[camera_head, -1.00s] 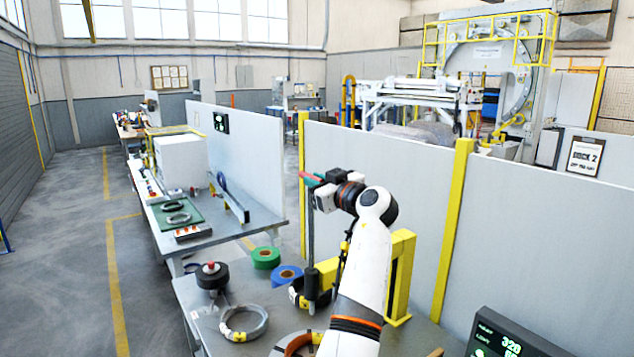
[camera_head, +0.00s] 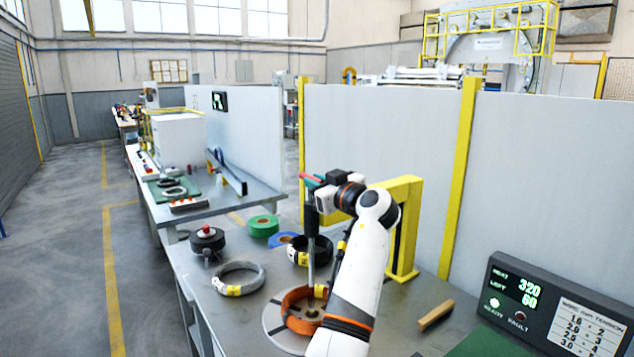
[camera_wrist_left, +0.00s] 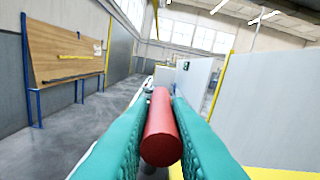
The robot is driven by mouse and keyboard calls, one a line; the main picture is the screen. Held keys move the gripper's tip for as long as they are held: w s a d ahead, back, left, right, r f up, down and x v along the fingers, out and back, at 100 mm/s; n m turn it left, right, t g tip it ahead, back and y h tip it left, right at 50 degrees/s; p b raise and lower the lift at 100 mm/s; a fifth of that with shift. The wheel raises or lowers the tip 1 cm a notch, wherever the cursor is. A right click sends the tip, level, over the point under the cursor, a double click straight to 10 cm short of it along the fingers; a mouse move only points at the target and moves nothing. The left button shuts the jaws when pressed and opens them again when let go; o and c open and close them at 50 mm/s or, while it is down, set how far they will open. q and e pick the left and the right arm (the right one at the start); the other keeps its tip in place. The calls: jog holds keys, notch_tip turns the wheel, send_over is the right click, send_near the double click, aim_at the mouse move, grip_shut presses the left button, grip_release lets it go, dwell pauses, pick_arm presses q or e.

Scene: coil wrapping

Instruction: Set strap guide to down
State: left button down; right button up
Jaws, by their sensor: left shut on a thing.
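My left gripper (camera_head: 311,180) is shut on a red handle, at the top of a dark upright post I take as the strap guide (camera_head: 311,218). In the left wrist view the red handle (camera_wrist_left: 161,130) sits between the two teal fingers. The post has a thicker black sleeve (camera_head: 319,251), with a thin rod below it reaching toward the orange coil (camera_head: 293,320). My arm hides part of the post and the coil. My right gripper is not in view.
A yellow frame (camera_head: 405,230) stands just right of the post. On the bench are a grey coil (camera_head: 240,275), a black coil, green tape (camera_head: 263,226), blue tape and a wooden block (camera_head: 436,315). A display unit (camera_head: 550,310) stands at the right. A grey partition rises behind.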

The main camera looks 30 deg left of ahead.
pick_arm(q)
jog(key=shift+f+b, duration=1)
jog(key=shift+f, duration=0.7)
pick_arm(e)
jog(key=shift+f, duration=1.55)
pick_arm(q)
jog(key=shift+f, duration=0.1)
jog(key=c, duration=1.4)
grip_release()
jog(key=shift+w, duration=0.1)
jog(key=shift+o, duration=0.2)
jog(key=shift+d, duration=0.15)
jog(key=b+v, duration=0.3)
jog(key=v, duration=0.9)
jog(key=shift+b, duration=0.3)
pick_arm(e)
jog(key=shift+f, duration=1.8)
